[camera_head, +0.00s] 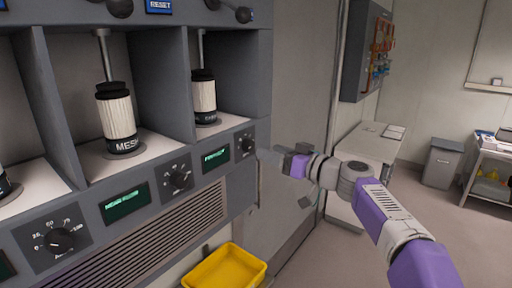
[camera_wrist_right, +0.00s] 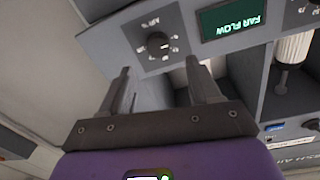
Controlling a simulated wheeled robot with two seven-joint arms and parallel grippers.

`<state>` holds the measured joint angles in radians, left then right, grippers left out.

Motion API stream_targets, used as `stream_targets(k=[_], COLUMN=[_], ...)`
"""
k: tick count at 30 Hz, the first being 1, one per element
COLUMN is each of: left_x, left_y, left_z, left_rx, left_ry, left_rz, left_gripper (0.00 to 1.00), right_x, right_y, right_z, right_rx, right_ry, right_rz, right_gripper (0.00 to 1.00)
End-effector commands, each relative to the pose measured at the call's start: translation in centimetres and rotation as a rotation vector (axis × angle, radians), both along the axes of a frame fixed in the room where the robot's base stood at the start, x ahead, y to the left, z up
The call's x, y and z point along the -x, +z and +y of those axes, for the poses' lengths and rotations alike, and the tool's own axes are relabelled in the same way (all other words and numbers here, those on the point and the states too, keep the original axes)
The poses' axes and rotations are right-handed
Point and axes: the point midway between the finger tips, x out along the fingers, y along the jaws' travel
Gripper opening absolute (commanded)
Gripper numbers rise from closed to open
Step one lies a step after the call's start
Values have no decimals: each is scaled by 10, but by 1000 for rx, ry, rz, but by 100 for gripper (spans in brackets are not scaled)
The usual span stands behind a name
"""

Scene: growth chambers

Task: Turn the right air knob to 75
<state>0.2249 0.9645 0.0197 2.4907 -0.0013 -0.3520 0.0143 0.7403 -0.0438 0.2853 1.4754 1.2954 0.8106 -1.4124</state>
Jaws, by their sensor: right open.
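The right air knob (camera_head: 247,144) is a small black dial at the right end of the grey panel front, right of a green-lit display (camera_head: 215,158). In the wrist view the knob (camera_wrist_right: 158,43) appears upside down beside the display, with scale marks around it. Its exact setting is too small to read. My right gripper (camera_head: 268,153) is just right of the panel's end. In the wrist view its two fingers (camera_wrist_right: 158,70) are spread and empty, with the knob beyond and between the tips, apparently untouched. My left gripper is not in view.
Two more dials, a middle one (camera_head: 178,179) and a left one (camera_head: 58,240), sit along the panel. White ribbed canisters (camera_head: 118,122) stand in the bays above. A yellow bin (camera_head: 224,268) is below the panel. Open floor lies to the right.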

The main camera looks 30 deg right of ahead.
Motion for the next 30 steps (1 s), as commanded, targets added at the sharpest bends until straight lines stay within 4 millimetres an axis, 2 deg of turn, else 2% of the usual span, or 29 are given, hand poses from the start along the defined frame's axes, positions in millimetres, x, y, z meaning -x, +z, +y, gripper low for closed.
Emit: stream_targets(k=[6, 12, 22, 23, 30], left_x=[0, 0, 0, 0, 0], left_y=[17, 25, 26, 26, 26], left_z=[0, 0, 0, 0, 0], left_rx=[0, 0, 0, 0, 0], left_ry=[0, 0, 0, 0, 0], left_rz=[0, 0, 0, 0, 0], left_gripper=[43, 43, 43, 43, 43], right_x=[-35, -56, -61, -61, -61], right_y=[1, 0, -2, -2, -2], right_z=[12, 19, 21, 21, 21], right_rx=[-4, -4, -2, -2, -3], right_ry=[3, 1, 0, 0, -1], right_rz=[5, 6, 5, 5, 6], right_gripper=[62, 62, 62, 61, 24])
